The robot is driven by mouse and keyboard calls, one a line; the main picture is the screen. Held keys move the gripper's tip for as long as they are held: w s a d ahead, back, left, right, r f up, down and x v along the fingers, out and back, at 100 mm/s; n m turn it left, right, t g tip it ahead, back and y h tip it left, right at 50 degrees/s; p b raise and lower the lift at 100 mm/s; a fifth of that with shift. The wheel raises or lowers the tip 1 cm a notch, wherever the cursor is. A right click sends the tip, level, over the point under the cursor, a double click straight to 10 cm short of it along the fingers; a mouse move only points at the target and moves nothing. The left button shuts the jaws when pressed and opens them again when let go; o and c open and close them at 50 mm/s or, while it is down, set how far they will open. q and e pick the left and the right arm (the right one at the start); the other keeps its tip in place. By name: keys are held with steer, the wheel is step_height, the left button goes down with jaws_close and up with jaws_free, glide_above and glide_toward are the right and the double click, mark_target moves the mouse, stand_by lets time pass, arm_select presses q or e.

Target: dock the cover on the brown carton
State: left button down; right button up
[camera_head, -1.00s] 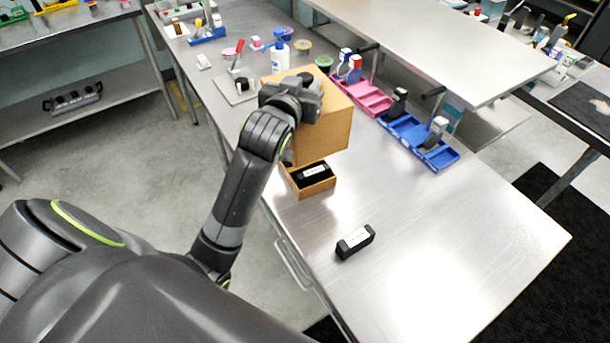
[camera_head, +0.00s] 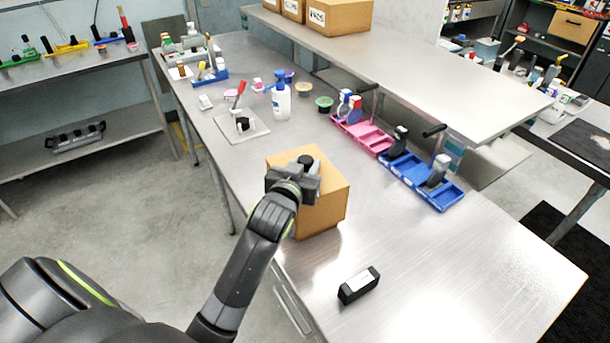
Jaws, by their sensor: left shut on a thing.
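The cover (camera_head: 328,203) is a brown cardboard box shape with a flat top. It stands upright near the left edge of the metal table, where the brown carton was seen. The carton is hidden now, apparently inside or behind the cover, and I cannot tell how snugly they fit. My left gripper (camera_head: 303,173) is at the top of the cover and shut on it. Its fingertips are partly hidden by the wrist. My right gripper is not in view.
A black module (camera_head: 358,285) with a white label lies in front on the table (camera_head: 440,270). A pink tray (camera_head: 362,133) and a blue tray (camera_head: 425,182) stand to the right. A blue-white bottle (camera_head: 281,102) is behind. The front right is clear.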

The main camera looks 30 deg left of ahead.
arm_select(q)
step_height(320, 180, down, 3)
steer(key=shift+r, duration=0.15)
steer(key=shift+f, duration=0.3)
steer(key=c, duration=1)
jaws_free()
steer(key=shift+c, duration=0.2)
